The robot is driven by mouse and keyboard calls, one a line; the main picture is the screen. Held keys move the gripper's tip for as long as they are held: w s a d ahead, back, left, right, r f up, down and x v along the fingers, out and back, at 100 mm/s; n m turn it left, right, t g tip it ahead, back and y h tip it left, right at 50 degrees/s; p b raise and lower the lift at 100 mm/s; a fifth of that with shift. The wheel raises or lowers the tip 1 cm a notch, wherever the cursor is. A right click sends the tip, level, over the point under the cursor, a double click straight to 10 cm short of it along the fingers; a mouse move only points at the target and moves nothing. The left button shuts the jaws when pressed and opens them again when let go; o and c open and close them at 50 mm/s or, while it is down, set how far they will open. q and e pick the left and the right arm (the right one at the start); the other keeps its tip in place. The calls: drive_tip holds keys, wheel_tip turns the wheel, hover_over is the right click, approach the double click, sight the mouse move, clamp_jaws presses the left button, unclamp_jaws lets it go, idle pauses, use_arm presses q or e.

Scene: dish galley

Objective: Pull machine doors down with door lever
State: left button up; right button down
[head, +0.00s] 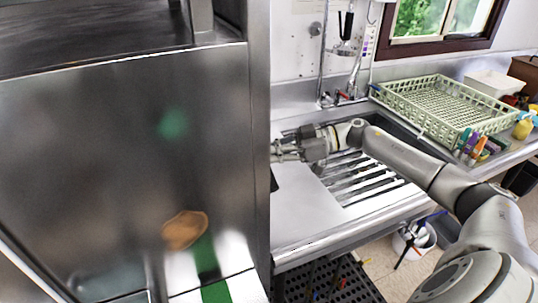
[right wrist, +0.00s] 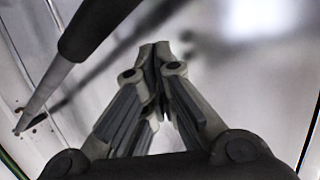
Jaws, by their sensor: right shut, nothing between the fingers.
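The dish machine's large brushed-steel panel (head: 110,150) fills the left of the head view, with a steel corner post (head: 258,120) at its right. I cannot tell from this close view how far the doors are raised or lowered. My right gripper (head: 276,151) is beside the post, over the steel counter, its fingertips close to the post's edge. In the right wrist view my right gripper (right wrist: 156,48) is shut and empty. A bar with a dark grip (right wrist: 95,25) and a metal rod, probably the door lever, is left of the fingers, apart from them. My left gripper is not in view.
A ribbed drain area (head: 365,178) lies in the steel counter under my right arm. A pale green dish rack (head: 440,105) stands behind it, with a white tub (head: 494,84) and bottles nearby. A bucket (head: 413,240) is on the floor below.

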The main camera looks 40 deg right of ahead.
drive_tip(key=shift+d+r, duration=0.2)
drive_tip(key=p+v, duration=0.3)
drive_tip(key=v, duration=0.6)
drive_tip(key=shift+s+d, duration=0.15)
drive_tip(key=shift+d, duration=0.15)
drive_tip(key=shift+r, duration=0.1)
idle(0.6)
